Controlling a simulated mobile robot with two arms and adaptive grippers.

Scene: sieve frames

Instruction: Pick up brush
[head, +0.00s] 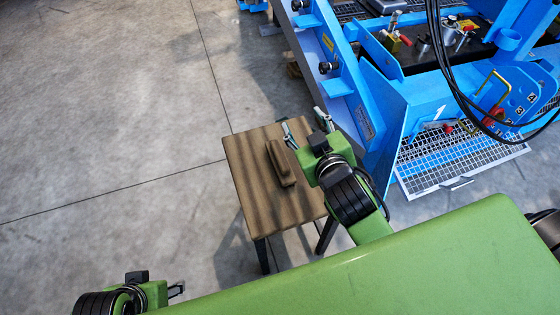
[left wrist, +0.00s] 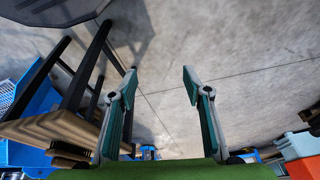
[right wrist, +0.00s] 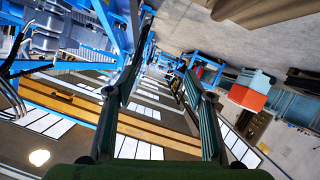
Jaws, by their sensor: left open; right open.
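The brush (head: 281,163), a brown wooden block with a raised handle, lies on the wooden top of a small stool (head: 293,208) in the head view. My right gripper (head: 304,122) is open and empty above the stool's far right corner, to the right of the brush and apart from it. Its open fingers also show in the right wrist view (right wrist: 165,65), with nothing between them. My left gripper (head: 176,290) is low at the left in the head view, well away from the brush. The left wrist view shows its fingers (left wrist: 160,72) open and empty over bare floor.
A blue machine frame (head: 395,120) stands just right of the stool, with a metal grate (head: 440,165) and black cables hanging. My green body covers the lower right. The concrete floor (head: 100,120) left of the stool is clear.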

